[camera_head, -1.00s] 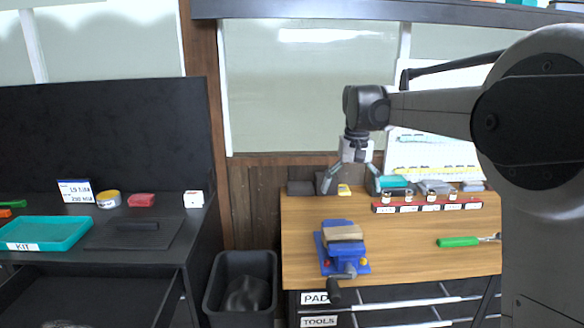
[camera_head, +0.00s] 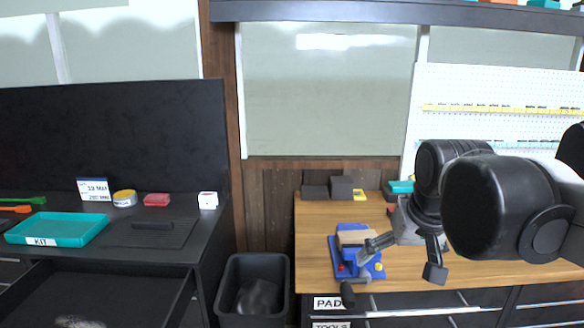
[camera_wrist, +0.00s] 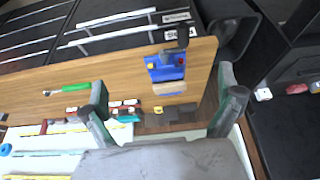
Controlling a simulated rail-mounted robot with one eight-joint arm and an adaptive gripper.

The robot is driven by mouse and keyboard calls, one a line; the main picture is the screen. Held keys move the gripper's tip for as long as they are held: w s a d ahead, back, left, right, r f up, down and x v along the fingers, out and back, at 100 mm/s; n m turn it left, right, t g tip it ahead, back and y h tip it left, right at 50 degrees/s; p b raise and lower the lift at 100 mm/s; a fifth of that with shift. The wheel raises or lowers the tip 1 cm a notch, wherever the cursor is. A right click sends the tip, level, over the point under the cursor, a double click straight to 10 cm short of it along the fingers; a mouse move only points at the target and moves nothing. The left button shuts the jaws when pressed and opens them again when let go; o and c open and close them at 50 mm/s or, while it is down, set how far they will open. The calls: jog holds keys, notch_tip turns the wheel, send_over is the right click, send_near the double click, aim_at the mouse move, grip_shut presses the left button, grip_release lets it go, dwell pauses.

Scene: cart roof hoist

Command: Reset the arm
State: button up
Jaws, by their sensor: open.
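My gripper (camera_head: 405,258) is open and empty, with its fingers spread in front of the wooden bench in the head view. In the wrist view my gripper (camera_wrist: 168,103) shows its two fingers wide apart, with nothing between them but the bench far beyond. My arm comes in from the right in the head view and covers the right part of the bench. The blue vise (camera_head: 345,268) with a tan block stands on the bench, partly behind one finger. The vise also shows in the wrist view (camera_wrist: 166,68).
A black bin (camera_head: 252,290) stands on the floor left of the wooden bench (camera_head: 312,240). A dark counter at left holds a teal KIT tray (camera_head: 60,228) above an open drawer. A green-handled tool (camera_wrist: 76,87) lies on the bench. A pegboard (camera_head: 490,90) stands behind.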

jog(key=s+f+t, duration=0.2)
jog(key=s+f, duration=0.7)
jog(key=s, duration=0.2)
jog(key=shift+s+b, duration=0.15)
jog(key=shift+b, duration=0.3)
dwell(1.0)
